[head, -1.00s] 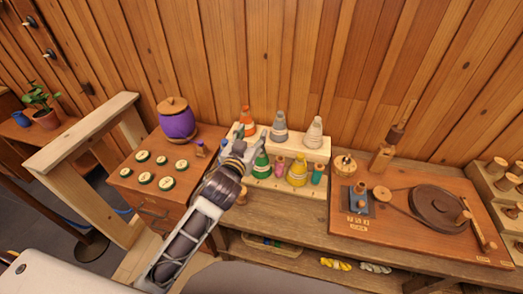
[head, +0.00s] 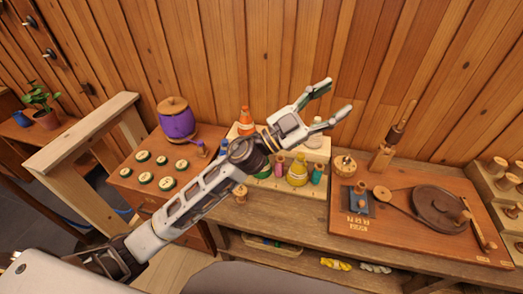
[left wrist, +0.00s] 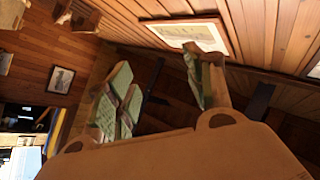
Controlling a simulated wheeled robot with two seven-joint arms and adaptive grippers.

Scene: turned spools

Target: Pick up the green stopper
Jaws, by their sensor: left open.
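The green stopper (head: 265,173) is a cone-shaped green piece on the lower step of the pale rack (head: 313,187), in the head view. My left arm now covers most of it, leaving only a sliver of green. My left gripper (head: 335,98) is open and empty, with its two fingers spread. It is raised above and to the right of the stopper, in front of the plank wall and apart from it. In the left wrist view the open fingers (left wrist: 160,85) show against walls and framed pictures, with no stopper there. My right gripper is not in view.
A yellow cone (head: 297,172), a pink piece (head: 280,168) and a teal piece (head: 317,174) stand close on the rack. An orange cone (head: 245,118) stands behind. A purple pot (head: 176,122) is left; a board with a dark wheel (head: 438,208) is right.

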